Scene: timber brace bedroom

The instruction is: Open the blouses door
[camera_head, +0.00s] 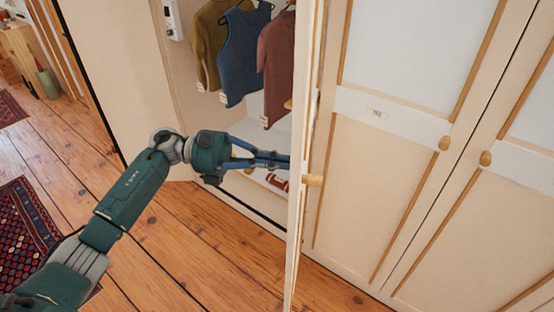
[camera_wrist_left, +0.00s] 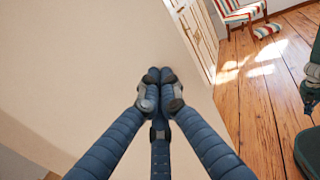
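A cream wardrobe door (camera_head: 309,115) stands open, seen nearly edge-on in the head view. A round wooden knob (camera_head: 314,180) sticks out from its right-hand face. No blouses label is readable on it. My left gripper (camera_head: 287,161) is on the left side of this door, on the compartment side, with its fingertips at or very near the panel; I cannot tell if they touch. In the left wrist view the blue fingers (camera_wrist_left: 160,80) are drawn together with nothing visible between them, in front of a plain cream panel (camera_wrist_left: 85,55).
Behind the door hang mustard, blue (camera_head: 244,55) and rust knit tops. Closed wardrobe doors with knobs (camera_head: 445,143) stand to the right; one has a small unreadable label (camera_head: 377,112). Plank floor (camera_head: 215,250) is clear below the arm. A patterned rug (camera_head: 25,235) lies left.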

